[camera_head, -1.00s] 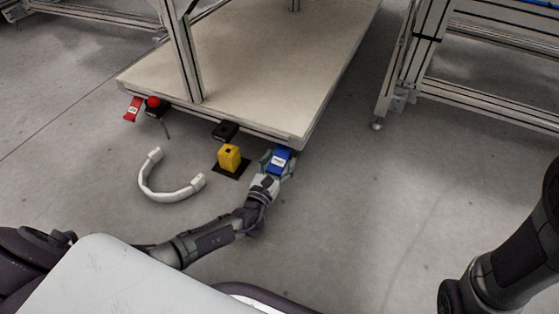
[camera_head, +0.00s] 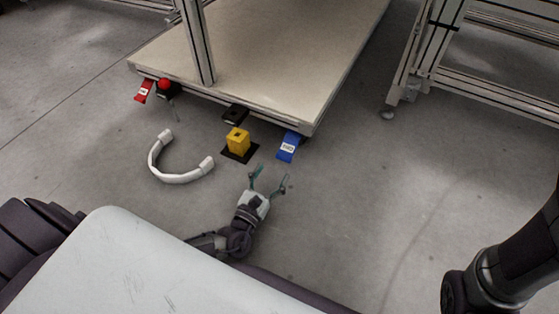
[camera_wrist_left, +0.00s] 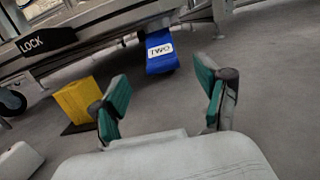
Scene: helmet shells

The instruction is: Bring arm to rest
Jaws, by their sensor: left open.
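My left gripper (camera_head: 269,180) is open and empty, low over the floor in front of the beige platform. In the left wrist view its two green-padded fingers (camera_wrist_left: 168,98) stand wide apart with nothing between them. A blue tag (camera_head: 288,147) with a white label hangs at the platform's front edge, just beyond the fingertips and apart from them; it also shows in the left wrist view (camera_wrist_left: 161,62). My right arm shows at the right edge of the head view, but its gripper is out of view.
The wheeled platform (camera_head: 270,70) has a red tag (camera_head: 144,91) and red knob (camera_head: 164,85) at its left corner. A yellow block (camera_head: 238,140) and a white curved handle (camera_head: 180,178) are left of my gripper. Another metal frame (camera_head: 470,90) stands right. Open floor lies between.

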